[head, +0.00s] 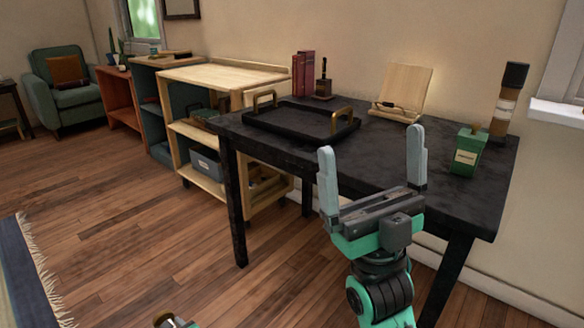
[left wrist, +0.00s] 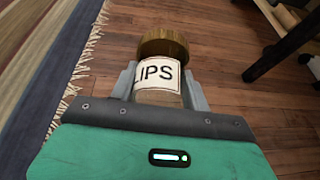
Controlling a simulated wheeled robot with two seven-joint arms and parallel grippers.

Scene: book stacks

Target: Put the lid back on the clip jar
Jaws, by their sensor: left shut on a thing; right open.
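The clip jar (left wrist: 158,88), with a white label reading "IPS" in the part that shows, is in my left gripper (left wrist: 160,84) in the left wrist view. The fingers press on both its sides. A brown, brass-like round piece (left wrist: 163,44) sits at the jar's far end; I cannot tell if it is a seated lid. In the head view a small brass-coloured part (head: 165,319) shows at the bottom edge, mostly cut off. My right gripper (head: 372,142) is open and empty, in front of the black table's near edge. No separate loose lid is visible.
A wooden shelf cart (head: 215,76) stands left.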

